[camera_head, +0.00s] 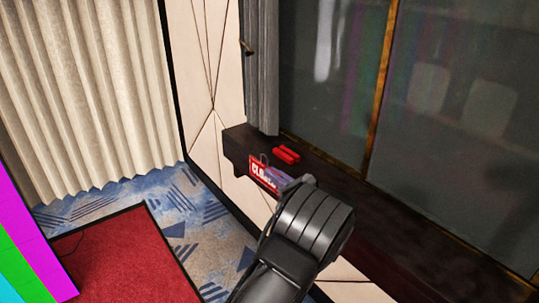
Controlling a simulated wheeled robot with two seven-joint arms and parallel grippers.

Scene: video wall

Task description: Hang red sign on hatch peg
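The red sign (262,172) with white lettering is at the near left end of the dark ledge, upright and tilted, with a thin loop above its top edge. My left gripper (276,179) is at the sign's right part and appears shut on it; my wrist hides much of the fingers. A small dark peg (247,47) sticks out from the pale panel beside the grey hatch frame, well above the sign. My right gripper is not in view.
The dark ledge (320,172) runs below the glass panes (335,75). Small red objects (286,155) lie on it just behind the sign. A cream curtain (85,90) hangs at left, with a red mat (115,260) and a colour-striped panel (25,240) below.

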